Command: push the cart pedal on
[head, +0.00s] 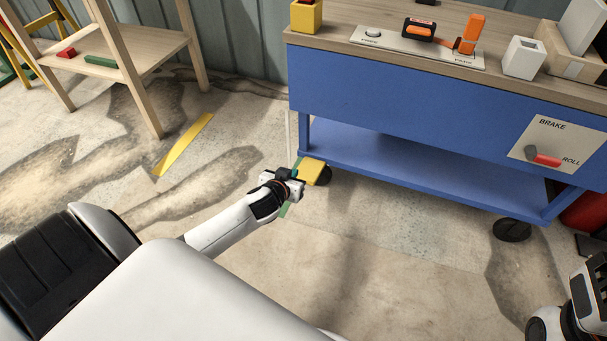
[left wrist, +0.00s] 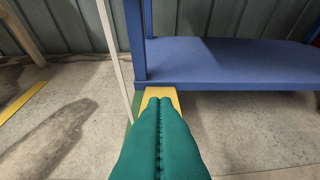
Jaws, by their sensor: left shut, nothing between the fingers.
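The blue cart (head: 400,100) stands at centre right. Its yellow pedal (head: 312,171) sticks out low at the cart's near left corner, beside a black wheel. My left gripper (head: 295,174) is shut and empty at the pedal's left side. In the left wrist view, its green fingers (left wrist: 160,102) point at the yellow pedal (left wrist: 168,92) and cover much of it. I cannot tell whether they touch it. A panel on the cart marked BRAKE and ROLL has a red lever (head: 545,159) toward ROLL. My right gripper (head: 590,285) is partly cut off at the lower right; its fingers are unclear.
The cart's lower blue shelf (head: 420,175) is empty. Its wooden top carries a plate with orange and black items (head: 418,30), a white box (head: 523,58) and a yellow box (head: 306,15). A wooden rack (head: 130,60) stands at the upper left. The floor between is open.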

